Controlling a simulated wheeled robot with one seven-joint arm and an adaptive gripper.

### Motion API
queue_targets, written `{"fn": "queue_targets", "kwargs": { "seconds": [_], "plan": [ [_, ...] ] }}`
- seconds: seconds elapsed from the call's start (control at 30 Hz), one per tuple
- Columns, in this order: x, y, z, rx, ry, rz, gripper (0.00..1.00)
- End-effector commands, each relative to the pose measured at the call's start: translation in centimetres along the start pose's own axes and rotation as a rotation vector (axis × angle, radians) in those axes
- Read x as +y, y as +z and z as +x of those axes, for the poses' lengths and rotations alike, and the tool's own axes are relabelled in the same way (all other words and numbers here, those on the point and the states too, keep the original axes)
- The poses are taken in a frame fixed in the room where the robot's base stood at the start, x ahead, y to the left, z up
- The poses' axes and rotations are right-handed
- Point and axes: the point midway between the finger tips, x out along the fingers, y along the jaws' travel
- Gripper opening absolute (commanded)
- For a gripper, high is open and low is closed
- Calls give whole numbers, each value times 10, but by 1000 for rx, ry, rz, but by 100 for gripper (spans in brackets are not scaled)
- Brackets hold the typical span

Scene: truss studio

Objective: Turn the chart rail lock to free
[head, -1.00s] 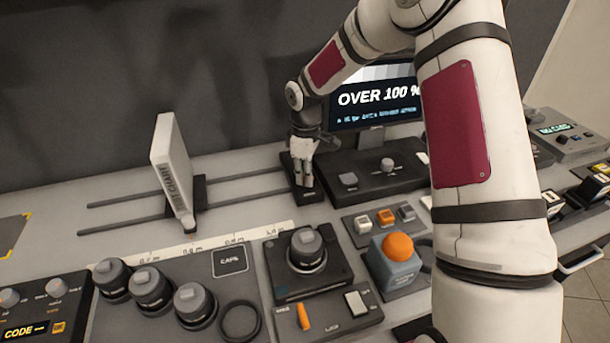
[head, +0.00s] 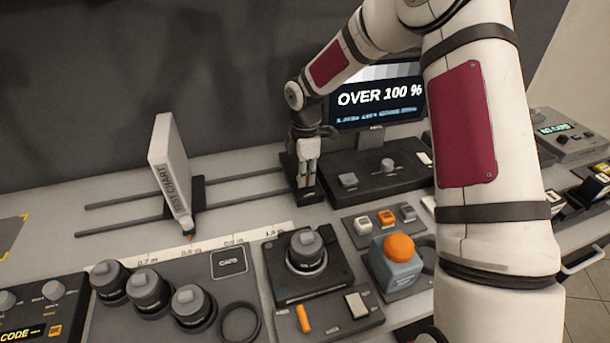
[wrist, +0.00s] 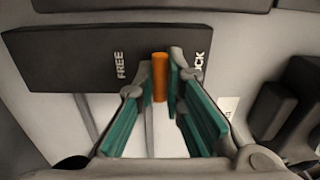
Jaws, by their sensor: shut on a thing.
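The chart rail lock is a dark block (wrist: 65,58) marked FREE and LOCK, with a small orange lever (wrist: 160,77). In the wrist view the lever stands between the two labels, roughly midway. My gripper (wrist: 163,72) is shut on the lever, a fingertip on each side. In the head view my gripper (head: 308,177) points down over the lock block (head: 291,172) at the right end of the rails, and it hides the lever there. The white test chart (head: 170,165) stands upright on its dark carriage on the rails (head: 118,203).
A dark control box (head: 365,170) with knobs stands close right of my gripper, below a monitor (head: 375,100) reading OVER 100 %. A white scale strip (head: 165,258), lens caps (head: 150,290) and an orange button box (head: 395,265) lie nearer. The rear wall is behind the rails.

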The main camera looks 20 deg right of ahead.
Motion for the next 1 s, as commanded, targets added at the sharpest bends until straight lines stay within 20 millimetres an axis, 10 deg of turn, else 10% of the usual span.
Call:
{"fn": "queue_targets", "kwargs": {
  "seconds": [0.43, 0.57, 1.0],
  "plan": [
    [0, 0, 0, 0, 1, -12, 0],
    [0, 0, 0, 0, 1, -12, 30],
    [1, 0, -12, 0, 4, -10, 30]
  ]
}}
